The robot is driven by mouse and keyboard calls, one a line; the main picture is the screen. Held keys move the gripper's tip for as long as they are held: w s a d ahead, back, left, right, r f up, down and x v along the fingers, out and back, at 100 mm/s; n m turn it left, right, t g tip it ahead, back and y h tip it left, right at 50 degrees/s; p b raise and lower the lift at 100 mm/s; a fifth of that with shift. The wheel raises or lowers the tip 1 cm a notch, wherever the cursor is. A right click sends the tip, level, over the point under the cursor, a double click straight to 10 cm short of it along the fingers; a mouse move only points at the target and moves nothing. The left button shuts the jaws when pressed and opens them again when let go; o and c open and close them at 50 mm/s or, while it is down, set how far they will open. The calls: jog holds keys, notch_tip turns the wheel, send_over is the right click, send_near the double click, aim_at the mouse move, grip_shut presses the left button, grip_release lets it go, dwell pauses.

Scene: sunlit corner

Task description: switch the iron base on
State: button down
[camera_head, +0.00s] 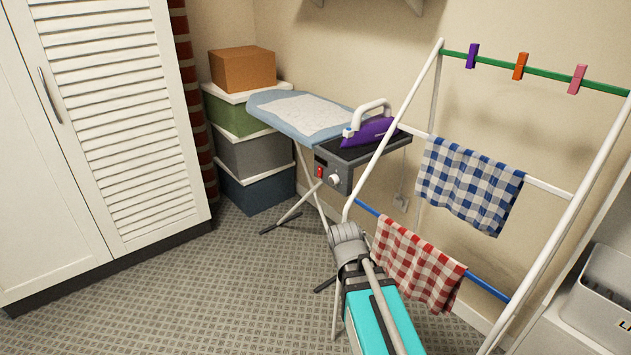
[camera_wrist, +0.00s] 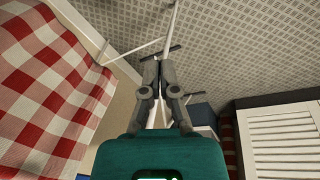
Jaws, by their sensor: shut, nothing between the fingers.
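The iron base (camera_head: 352,160) is a dark grey box at the right end of the ironing board in the head view. Its front carries a small red switch (camera_head: 320,172) and a round white knob (camera_head: 334,180). I cannot tell the switch's position. A purple and white iron (camera_head: 372,131) rests on top of the base. My gripper (camera_wrist: 158,62) is shut and empty in the wrist view, with its fingers together over the floor. In the head view my arm stands in front of and below the base, and the fingertips are not clearly visible. The base is not recognisable in the wrist view.
A drying rack (camera_head: 400,90) with a blue checked cloth (camera_head: 468,185) and a red checked cloth (camera_head: 415,262) stands close on the right. The ironing board (camera_head: 270,105) has thin crossed legs. Stacked boxes (camera_head: 250,155) and a louvred cupboard (camera_head: 115,100) are left. Floor between is clear.

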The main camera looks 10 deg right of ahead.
jog(key=w+d+r+n+t+h+b, duration=0.1)
jog(key=w+r+n+t+h+b, duration=0.2)
jog(key=w, duration=0.6)
jog(key=w+r+n+t+h+b, duration=0.1)
jog(key=w+n+t+h, duration=0.1)
jog(key=w+t, duration=0.45)
jog(key=w+a+r+n+t+y+b, duration=0.1)
jog(key=w+a+r+n+t, duration=0.1)
jog(key=w+a+n, duration=0.2)
jog(key=w+a+r+n+t+y+b, duration=0.1)
jog(key=w+a+r+n+t+b, duration=0.1)
jog(key=w+a, duration=0.4)
jog(key=shift+w+r+n+t, duration=0.5)
jog(key=shift+w+n+t, duration=0.25)
jog(key=shift+w+n, duration=0.6)
jog(key=shift+w, duration=0.15)
jog(key=b, duration=0.1)
send_near(317, 175)
jog(key=w+a, duration=0.2)
jog(key=w, duration=0.2)
jog(key=shift+w+d+f+b, duration=0.15)
jog(key=shift+w+d, duration=0.45)
jog(key=shift+d, duration=0.35)
jog(key=shift+w+d+f+b, duration=0.1)
jog(key=shift+w+d+b, duration=0.05)
jog(key=shift+w+d, duration=0.65)
jog(key=shift+s+d, duration=0.1)
jog(key=shift+d, duration=0.1)
